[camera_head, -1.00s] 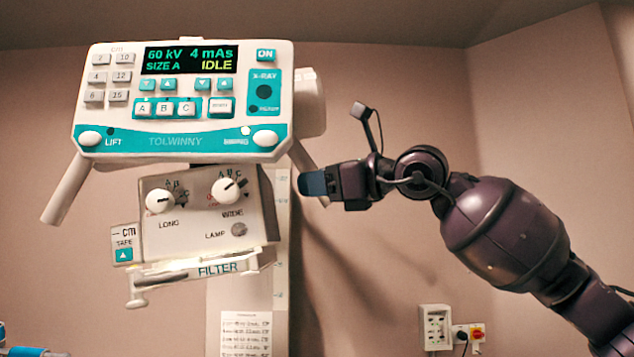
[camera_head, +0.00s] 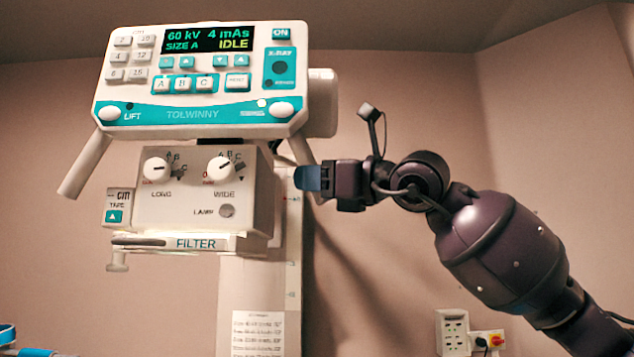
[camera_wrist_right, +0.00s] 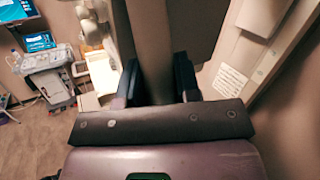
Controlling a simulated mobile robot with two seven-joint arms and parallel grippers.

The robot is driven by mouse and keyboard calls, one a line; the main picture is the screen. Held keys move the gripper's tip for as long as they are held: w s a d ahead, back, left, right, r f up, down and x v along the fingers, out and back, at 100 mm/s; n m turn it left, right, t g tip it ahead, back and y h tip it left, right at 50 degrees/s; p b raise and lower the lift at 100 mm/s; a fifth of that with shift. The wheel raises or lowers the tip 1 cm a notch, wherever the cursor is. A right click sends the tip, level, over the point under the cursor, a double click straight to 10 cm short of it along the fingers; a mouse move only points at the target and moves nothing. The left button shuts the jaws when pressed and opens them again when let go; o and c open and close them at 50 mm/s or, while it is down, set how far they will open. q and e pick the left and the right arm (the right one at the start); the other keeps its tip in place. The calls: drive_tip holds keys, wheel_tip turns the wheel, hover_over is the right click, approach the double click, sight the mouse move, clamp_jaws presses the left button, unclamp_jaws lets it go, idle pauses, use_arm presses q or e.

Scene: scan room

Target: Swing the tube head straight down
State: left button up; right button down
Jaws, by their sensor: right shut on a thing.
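The tube head fills the upper left of the head view. It has a white and teal control panel (camera_head: 200,113) with a lit display reading IDLE, and a collimator box (camera_head: 190,215) with two knobs below it. The filter rail under the box looks nearly level. A left handle (camera_head: 85,165) and a right handle (camera_head: 301,152) slant down from the panel. My right gripper (camera_head: 308,179) is shut on the right handle near its lower end. In the right wrist view the bar (camera_wrist_right: 156,50) stands between the two dark blue fingers (camera_wrist_right: 157,82). My left gripper is not seen.
A pale column (camera_head: 290,290) with a printed sheet stands behind the tube head. A wall socket box (camera_head: 453,332) is at lower right. Open floor lies at lower left.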

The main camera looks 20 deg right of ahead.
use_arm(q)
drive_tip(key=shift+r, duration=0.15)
use_arm(e)
drive_tip(key=c, duration=0.9)
unclamp_jaws()
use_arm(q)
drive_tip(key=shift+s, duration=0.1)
use_arm(e)
drive_tip(key=shift+o, duration=0.4)
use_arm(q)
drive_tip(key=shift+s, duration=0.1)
use_arm(e)
drive_tip(key=shift+d, duration=0.1)
drive_tip(key=shift+s+d, duration=0.2)
drive_tip(key=shift+s, duration=0.05)
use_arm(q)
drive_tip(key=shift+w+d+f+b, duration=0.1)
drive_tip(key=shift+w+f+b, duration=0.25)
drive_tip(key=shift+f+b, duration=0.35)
use_arm(e)
drive_tip(key=v, duration=1)
